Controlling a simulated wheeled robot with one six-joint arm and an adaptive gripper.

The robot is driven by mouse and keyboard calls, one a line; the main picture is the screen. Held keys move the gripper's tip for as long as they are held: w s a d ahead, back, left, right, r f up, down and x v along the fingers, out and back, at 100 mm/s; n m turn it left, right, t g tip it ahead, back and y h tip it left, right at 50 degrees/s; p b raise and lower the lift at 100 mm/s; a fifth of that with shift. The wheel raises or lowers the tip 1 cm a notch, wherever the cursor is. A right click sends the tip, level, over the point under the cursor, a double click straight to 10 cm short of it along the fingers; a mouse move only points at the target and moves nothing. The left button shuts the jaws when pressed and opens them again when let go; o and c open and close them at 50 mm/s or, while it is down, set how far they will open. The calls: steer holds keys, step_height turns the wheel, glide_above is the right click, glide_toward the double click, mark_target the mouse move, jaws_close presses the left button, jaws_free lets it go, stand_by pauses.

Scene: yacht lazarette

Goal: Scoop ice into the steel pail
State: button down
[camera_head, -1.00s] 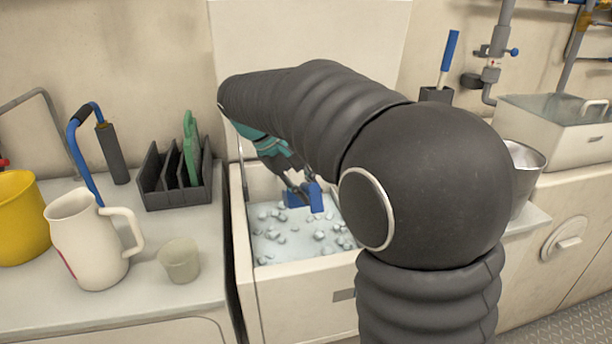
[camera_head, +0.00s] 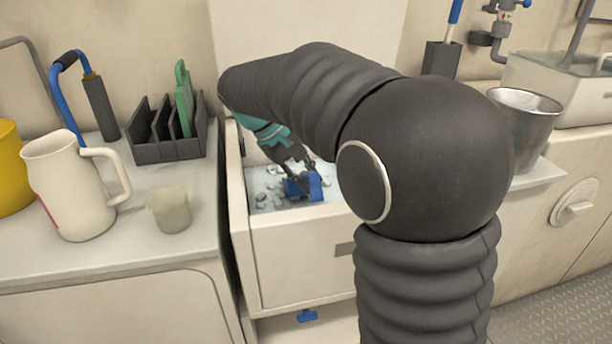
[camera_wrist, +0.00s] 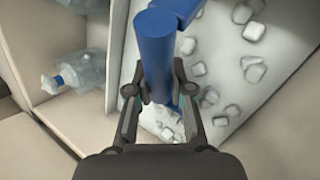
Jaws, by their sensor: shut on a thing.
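The blue scoop (camera_head: 312,187) is in my gripper (camera_head: 298,172), over the open ice bin (camera_head: 290,255). In the wrist view my gripper (camera_wrist: 160,98) is shut on the scoop's thick blue handle (camera_wrist: 155,50). Loose ice cubes (camera_head: 265,190) lie on the pale bin floor and show beside the handle in the wrist view (camera_wrist: 255,72). I cannot tell whether the scoop holds ice or touches it; most of its bowl is out of sight. The steel pail (camera_head: 528,112) stands upright on the counter to the right, partly behind my arm.
On the left counter are a cream pitcher (camera_head: 68,185), a small cup (camera_head: 171,210), a black rack (camera_head: 165,150) with a green board, and a yellow bucket (camera_head: 10,170). A dark holder (camera_head: 440,60) stands behind my arm. Clear bottles (camera_wrist: 80,75) lie left of the bin wall.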

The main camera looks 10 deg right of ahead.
step_height(320, 180, up, 8)
steer(key=p, duration=0.8)
steer(key=shift+r, duration=0.25)
step_height(320, 180, up, 17)
steer(key=shift+f, duration=0.15)
stand_by(0.5)
steer(key=shift+s+a, duration=0.1)
stand_by(0.4)
